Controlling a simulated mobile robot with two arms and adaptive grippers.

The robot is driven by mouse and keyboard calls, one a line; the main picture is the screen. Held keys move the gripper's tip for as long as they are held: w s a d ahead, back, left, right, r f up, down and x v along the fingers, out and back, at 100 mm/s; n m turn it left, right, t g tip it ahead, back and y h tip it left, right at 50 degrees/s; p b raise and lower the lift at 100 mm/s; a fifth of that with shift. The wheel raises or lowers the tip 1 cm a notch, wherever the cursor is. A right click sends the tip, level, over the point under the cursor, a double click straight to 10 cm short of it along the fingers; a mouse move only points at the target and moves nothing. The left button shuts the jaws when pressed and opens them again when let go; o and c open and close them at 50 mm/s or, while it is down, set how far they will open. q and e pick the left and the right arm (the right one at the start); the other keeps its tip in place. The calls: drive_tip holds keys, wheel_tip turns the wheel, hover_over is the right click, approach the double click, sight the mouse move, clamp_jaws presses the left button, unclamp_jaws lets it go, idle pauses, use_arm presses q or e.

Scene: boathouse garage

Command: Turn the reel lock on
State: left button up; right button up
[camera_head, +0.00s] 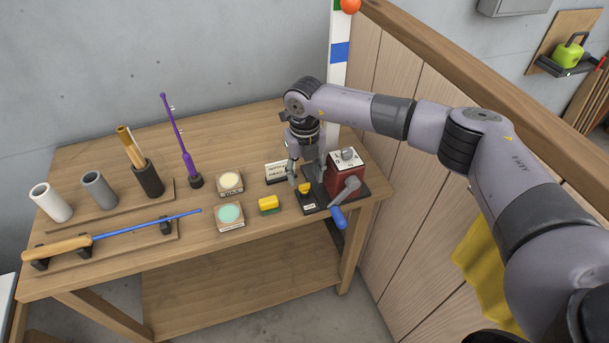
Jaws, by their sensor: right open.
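A red reel box (346,180) with a white top and a grey knob (348,155) stands on a black base plate at the right end of the wooden workbench. A grey crank with a blue handle (338,217) sticks out at its front. A small yellow switch (305,188) with a white label stands on the base plate, left of the box; which part is the lock, I cannot read. My right gripper (307,180) points down, open, just above and behind the yellow switch. Whether it touches the switch, I cannot tell. My left gripper is out of view.
Left of the gripper are a white sign card (277,171), a yellow block (269,204) and two round discs in wooden trays. A wood-panelled wall closes the right side.

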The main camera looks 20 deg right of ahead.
sight(305, 184)
wheel_tip(305, 184, down, 3)
drive_tip(key=shift+r, duration=0.1)
drive_tip(key=c, duration=0.5)
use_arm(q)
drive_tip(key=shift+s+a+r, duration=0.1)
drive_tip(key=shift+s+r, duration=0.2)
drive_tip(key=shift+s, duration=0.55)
use_arm(e)
clamp_jaws()
